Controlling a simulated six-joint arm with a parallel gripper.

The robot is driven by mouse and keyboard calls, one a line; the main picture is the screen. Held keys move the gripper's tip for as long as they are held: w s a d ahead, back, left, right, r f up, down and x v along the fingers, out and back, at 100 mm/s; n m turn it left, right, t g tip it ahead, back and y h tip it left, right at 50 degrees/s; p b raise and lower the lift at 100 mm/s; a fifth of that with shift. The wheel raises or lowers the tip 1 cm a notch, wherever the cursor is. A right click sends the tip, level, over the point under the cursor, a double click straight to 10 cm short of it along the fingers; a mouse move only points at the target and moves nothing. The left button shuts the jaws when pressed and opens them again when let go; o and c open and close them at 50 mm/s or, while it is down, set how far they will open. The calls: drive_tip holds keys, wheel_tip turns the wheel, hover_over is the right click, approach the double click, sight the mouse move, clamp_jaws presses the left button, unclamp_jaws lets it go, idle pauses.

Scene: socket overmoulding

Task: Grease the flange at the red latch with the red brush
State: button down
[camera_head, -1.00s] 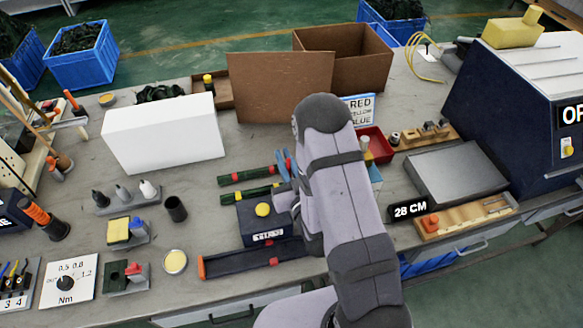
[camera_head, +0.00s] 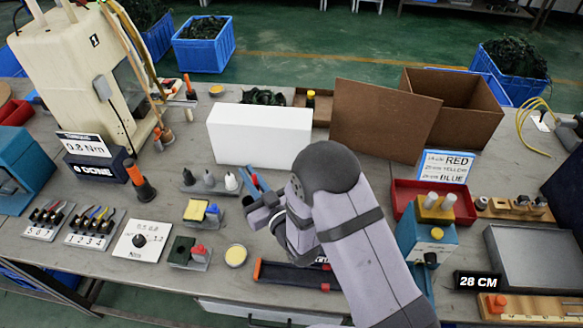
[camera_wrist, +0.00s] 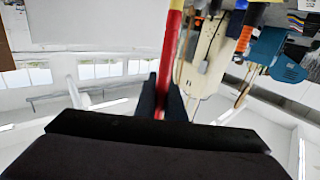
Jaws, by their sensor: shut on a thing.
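My gripper (camera_head: 262,190) is in the middle of the bench, above and behind the open yellow tin (camera_head: 236,255). In the wrist view my gripper (camera_wrist: 163,88) is shut on a slim red rod (camera_wrist: 171,45) with a yellow edge near the top. It looks like a brush handle; its end is out of view. A dark fixture (camera_head: 295,276) with an orange end lies at the front, with a small red piece (camera_head: 325,287) that may be the red latch. My arm hides the bench right behind it, so I cannot see the flange.
A white box (camera_head: 262,135) stands behind my gripper. Small bottles (camera_head: 208,181), a yellow block (camera_head: 196,210) and a green-and-red block (camera_head: 188,252) are near it. A blue box (camera_head: 425,242) and a red bin (camera_head: 405,194) stand to the right.

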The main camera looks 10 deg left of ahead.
drive_tip(key=s+a+n+g+y+p, duration=0.1)
drive_tip(key=s+a+n+g+y, duration=0.2)
drive_tip(key=s+a, duration=1.2)
drive_tip(key=a+g+y, duration=0.1)
drive_tip(key=a+g, duration=0.1)
drive_tip(key=a, duration=0.2)
drive_tip(key=shift+s+a+n, duration=0.3)
drive_tip(key=shift+n, duration=0.1)
drive_tip(key=shift+f, duration=0.1)
drive_tip(key=shift+f+b, duration=0.6)
drive_tip(key=shift+f, duration=0.75)
drive_tip(key=shift+f+b, duration=0.5)
drive_tip(key=shift+w, duration=0.2)
drive_tip(key=shift+w, duration=0.3)
drive_tip(key=shift+s, duration=0.2)
